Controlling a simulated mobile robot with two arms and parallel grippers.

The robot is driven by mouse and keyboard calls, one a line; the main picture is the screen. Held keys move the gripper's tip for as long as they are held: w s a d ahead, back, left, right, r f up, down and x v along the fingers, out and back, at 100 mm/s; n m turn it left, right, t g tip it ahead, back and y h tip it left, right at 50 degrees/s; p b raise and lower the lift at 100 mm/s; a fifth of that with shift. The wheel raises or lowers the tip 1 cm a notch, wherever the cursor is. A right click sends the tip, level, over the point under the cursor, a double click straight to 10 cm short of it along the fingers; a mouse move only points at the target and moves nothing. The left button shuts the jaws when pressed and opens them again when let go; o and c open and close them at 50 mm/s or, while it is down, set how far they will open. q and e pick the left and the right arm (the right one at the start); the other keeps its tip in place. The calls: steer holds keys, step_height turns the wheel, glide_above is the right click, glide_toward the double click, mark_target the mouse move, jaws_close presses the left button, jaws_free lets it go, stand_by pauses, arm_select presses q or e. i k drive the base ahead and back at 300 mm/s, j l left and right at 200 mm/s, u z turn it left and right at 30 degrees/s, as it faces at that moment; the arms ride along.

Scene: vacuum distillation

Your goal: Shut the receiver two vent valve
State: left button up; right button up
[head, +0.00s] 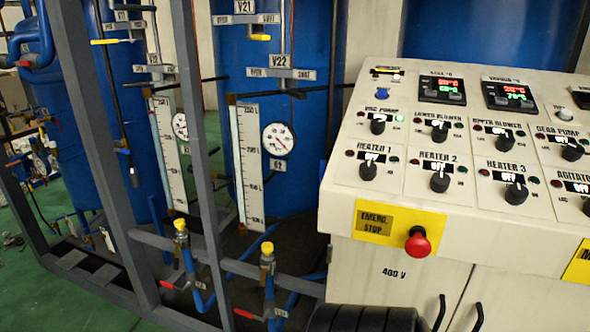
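A blue tank (305,130) stands behind the frame, left of the control panel. It carries two valve tags, V21 (243,7) at the top and V22 (282,62) below it. Beside V21 a yellow-ended handle (260,37) hangs under a pair of small plates. V22 has a plate on each side (302,74); their lettering is too small to read surely, and its handle is hard to make out. I cannot tell from the lettering which tag marks the receiver two vent.
The cream control cabinet (450,235) with a red emergency stop (418,243) fills the right. Grey posts (200,150) stand before the tanks. Two low valves with yellow tops (267,249) and red handles stand at the front. Green floor (50,295) is open at lower left.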

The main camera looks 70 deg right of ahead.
mark_target(323, 163)
steer(key=i+z, duration=0.15)
steer(key=z, duration=2.35)
steer(key=i+j, duration=0.1)
steer(key=j, duration=0.2)
steer(key=i+j+z, duration=0.15)
steer(key=j, duration=0.2)
steer(key=i+j, duration=0.1)
steer(key=j, duration=0.2)
steer(key=i+j+z, duration=0.1)
steer(key=j, duration=0.2)
